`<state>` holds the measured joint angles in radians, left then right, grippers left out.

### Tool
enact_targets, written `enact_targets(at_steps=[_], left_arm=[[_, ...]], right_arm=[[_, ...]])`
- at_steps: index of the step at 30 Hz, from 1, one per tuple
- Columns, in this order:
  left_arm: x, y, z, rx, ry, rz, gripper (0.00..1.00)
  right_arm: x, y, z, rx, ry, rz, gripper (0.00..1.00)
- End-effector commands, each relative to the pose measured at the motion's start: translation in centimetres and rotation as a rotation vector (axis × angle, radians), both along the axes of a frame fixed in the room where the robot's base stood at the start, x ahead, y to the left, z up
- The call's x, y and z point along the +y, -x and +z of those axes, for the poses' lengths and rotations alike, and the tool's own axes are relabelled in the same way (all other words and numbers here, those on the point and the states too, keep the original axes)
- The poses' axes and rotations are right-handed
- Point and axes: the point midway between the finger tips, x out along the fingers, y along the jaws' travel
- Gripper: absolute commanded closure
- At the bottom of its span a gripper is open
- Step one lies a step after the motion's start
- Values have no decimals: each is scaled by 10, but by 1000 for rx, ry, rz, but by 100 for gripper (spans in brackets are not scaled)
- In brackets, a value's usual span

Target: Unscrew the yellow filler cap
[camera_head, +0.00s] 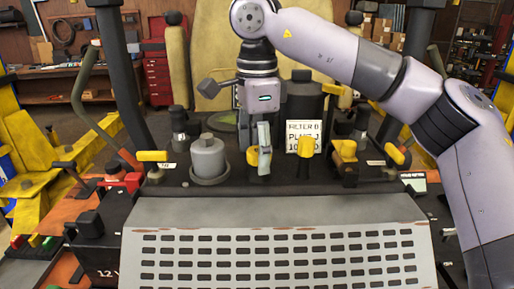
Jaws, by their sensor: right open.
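My right gripper (262,160) points down over the middle of the mower's dark deck. Its jaws are open, seen nearly edge-on. A yellow part (252,156) shows right beside its fingers and is partly hidden by them; it may be the yellow filler cap. I cannot tell if the fingers touch it. Another yellow knob-like piece (305,143) stands to the right, in front of a white label card (303,130). My left gripper is not in view.
A grey cylinder (208,158) stands left of my gripper. Yellow-handled levers (152,156) and (397,155) flank the deck. A slotted grey plate (275,250) slopes in front. A yellow seat (215,50) is behind. Yellow lift parts stand at the left.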

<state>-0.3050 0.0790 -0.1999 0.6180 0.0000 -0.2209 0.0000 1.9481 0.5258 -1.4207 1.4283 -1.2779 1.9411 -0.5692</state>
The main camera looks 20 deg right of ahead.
Motion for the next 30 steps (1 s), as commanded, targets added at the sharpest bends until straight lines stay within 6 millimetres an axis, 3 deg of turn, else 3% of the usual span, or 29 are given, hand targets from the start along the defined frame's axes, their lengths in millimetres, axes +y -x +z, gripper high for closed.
enact_targets(at_steps=[5,26,27,30], left_arm=[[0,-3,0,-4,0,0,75],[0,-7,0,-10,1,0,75],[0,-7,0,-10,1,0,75],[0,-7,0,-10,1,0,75]], right_arm=[[0,0,0,1,0,0,40],[0,0,0,1,0,0,87],[0,0,0,1,0,0,62],[0,0,0,1,0,0,55]])
